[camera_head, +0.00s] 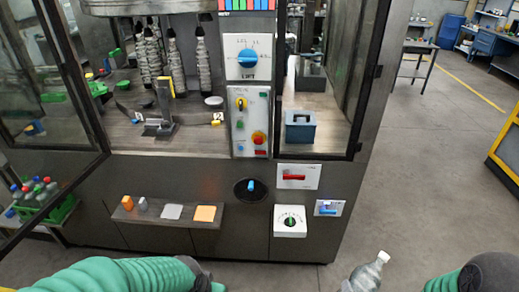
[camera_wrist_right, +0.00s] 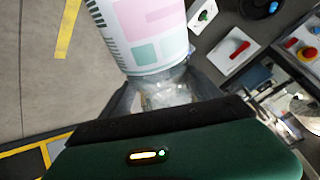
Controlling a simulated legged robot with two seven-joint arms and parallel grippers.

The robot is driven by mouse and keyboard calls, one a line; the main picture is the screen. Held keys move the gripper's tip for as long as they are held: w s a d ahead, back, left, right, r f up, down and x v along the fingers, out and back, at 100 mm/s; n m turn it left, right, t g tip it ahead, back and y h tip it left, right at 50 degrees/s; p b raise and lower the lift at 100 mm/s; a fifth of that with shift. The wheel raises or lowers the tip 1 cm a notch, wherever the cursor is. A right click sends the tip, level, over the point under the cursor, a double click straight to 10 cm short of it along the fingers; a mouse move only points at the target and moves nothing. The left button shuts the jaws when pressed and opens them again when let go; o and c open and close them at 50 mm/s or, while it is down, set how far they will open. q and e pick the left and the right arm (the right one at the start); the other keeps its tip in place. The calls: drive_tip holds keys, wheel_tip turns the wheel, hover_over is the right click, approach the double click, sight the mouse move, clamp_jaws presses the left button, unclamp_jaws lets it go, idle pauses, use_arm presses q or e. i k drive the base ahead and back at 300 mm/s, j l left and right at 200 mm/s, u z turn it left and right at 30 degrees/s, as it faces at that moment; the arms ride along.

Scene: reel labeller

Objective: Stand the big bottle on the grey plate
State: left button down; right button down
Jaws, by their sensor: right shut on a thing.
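A clear bottle with a pale cap (camera_head: 367,272) shows at the bottom edge of the head view, tilted, in front of the machine and away from its shelf. In the right wrist view my right gripper (camera_wrist_right: 165,95) is shut on the big bottle (camera_wrist_right: 140,35), which has a white, pink and teal label; its top end is out of that frame. The grey plate (camera_head: 171,212) lies on the small front shelf, bare. My left arm's green sleeve is at lower left; its gripper is out of view.
Open glass doors flank the machine.

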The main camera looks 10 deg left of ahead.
sight(213, 99)
drive_tip(key=i+j+u, duration=0.15)
drive_tip(key=u, duration=0.3)
drive_tip(key=i+j+u, duration=0.2)
drive_tip(key=j+u, duration=0.25)
drive_tip(key=i+u, duration=0.2)
drive_tip(key=u, duration=0.25)
